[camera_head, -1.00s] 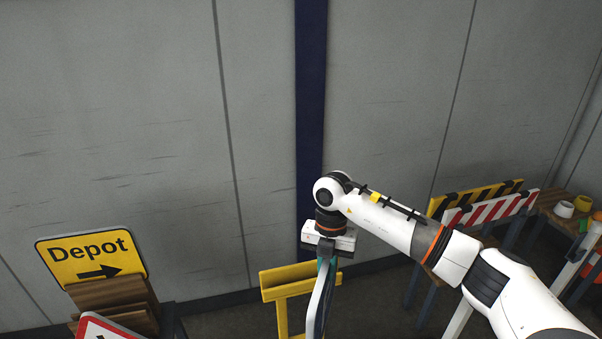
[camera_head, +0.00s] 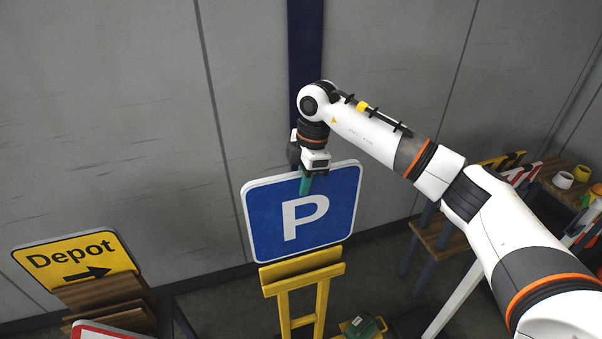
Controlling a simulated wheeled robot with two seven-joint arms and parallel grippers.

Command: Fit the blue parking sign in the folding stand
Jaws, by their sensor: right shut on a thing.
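The blue parking sign (camera_head: 268,222), with a white P and white rim, is upright and faces me, slightly tilted. My right gripper (camera_head: 307,184) comes down from above and is shut on its top edge. The yellow folding stand (camera_head: 303,272) is directly below the sign. The sign's bottom edge is just at or behind the stand's top rail; I cannot tell whether it sits in the slot. My left gripper is not in view.
A yellow Depot sign (camera_head: 78,259) stands in a wooden rack (camera_head: 108,293) at the left, with a red-edged sign in front. Striped barriers and a wooden table (camera_head: 556,186) with cups are at the right.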

